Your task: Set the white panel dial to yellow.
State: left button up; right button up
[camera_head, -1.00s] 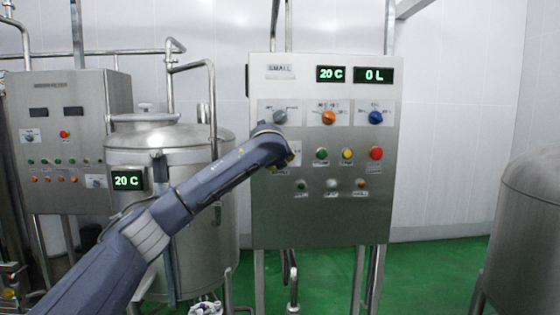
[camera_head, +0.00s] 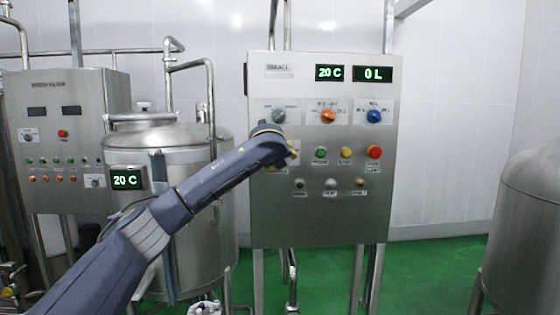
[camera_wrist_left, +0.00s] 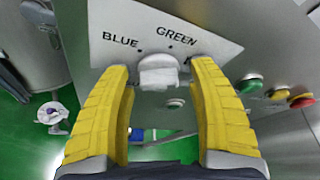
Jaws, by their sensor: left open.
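The white panel dial (camera_wrist_left: 158,72) shows in the left wrist view on a white label plate. The words BLUE and GREEN are readable on the plate beyond it, with small dots beside them; no YELLOW mark is readable. My left gripper (camera_wrist_left: 160,70) is open, with one yellow finger on each side of the dial. A gap shows on both sides, so the fingers look apart from it. In the head view, the end of my left arm covers the dial and most of the gripper. My right gripper is in neither view.
The steel control panel (camera_head: 320,220) carries a grey dial (camera_head: 278,117), an orange dial (camera_head: 327,116) and a blue dial (camera_head: 374,115) above. Green (camera_head: 320,153), yellow (camera_head: 346,153) and red (camera_head: 374,152) buttons sit right of my arm's end. A steel tank (camera_head: 205,230) stands left.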

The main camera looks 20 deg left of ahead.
pick_arm(q)
jog(key=v, duration=1.2)
dwell(0.4)
